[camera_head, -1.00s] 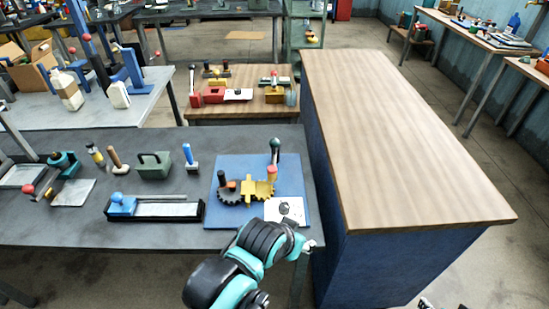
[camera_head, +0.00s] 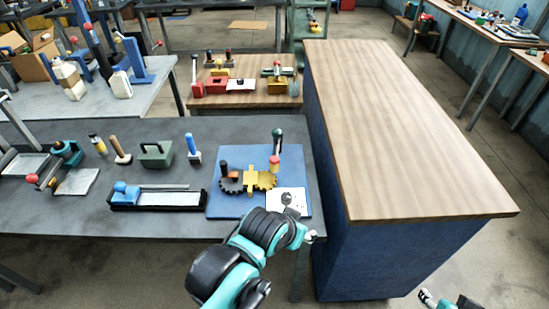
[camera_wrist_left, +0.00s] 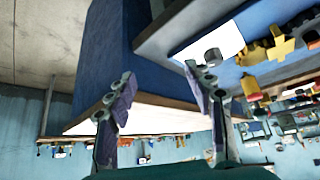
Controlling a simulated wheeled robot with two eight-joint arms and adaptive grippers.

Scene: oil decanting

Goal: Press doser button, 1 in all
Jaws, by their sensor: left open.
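A white plate (camera_head: 298,203) lies at the front right of a blue board (camera_head: 230,207) on the dark table. A small dark grey round knob (camera_head: 287,199), which looks like the doser button, stands on it. In the left wrist view the knob (camera_wrist_left: 212,56) is beyond the right-hand finger, apart from it. My left gripper (camera_wrist_left: 160,105) is open and empty, its fingers wide apart. In the head view my wrist largely hides it, just in front of the plate. Part of my right gripper (camera_head: 428,298) shows at the bottom edge; its jaw state is unclear.
Yellow and dark gears (camera_head: 262,180) and upright knobbed posts stand behind the plate. A blue-sided bench (camera_head: 400,130) with a bare wooden top is right of the table. A blue-handled tray (camera_head: 160,208) and several tools occupy the table's left.

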